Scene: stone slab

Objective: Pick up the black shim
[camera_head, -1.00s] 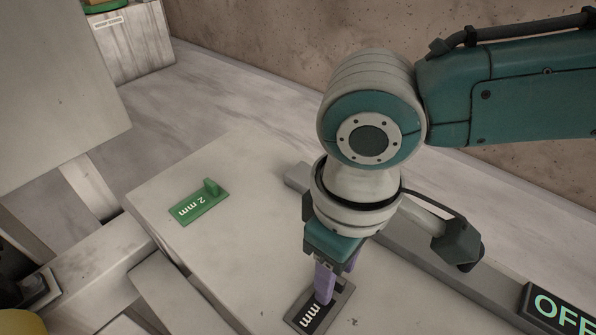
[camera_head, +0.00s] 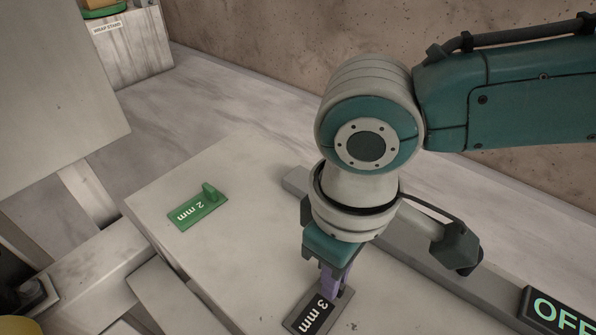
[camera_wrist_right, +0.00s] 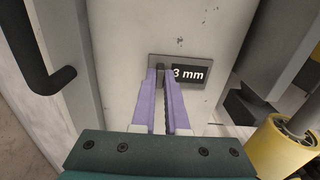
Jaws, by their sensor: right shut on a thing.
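The black shim (camera_head: 317,313) is a dark plate marked "3 mm" lying on the pale stone slab. It also shows in the right wrist view (camera_wrist_right: 188,74), with a small upright tab between the fingers. My right gripper (camera_head: 330,282) points down at the shim, its purple fingers shut on the tab. In the right wrist view the fingertips (camera_wrist_right: 160,76) close around the tab. The fingers cover part of the shim. I cannot tell any gap under the plate. My left gripper is not in view.
A green "2 mm" shim (camera_head: 198,209) with a tab lies on the slab to the left. A grey rail (camera_head: 400,245) runs behind the right gripper. An "OFF" sign (camera_head: 556,310) is at the lower right. A yellow roller (camera_wrist_right: 285,145) shows in the right wrist view.

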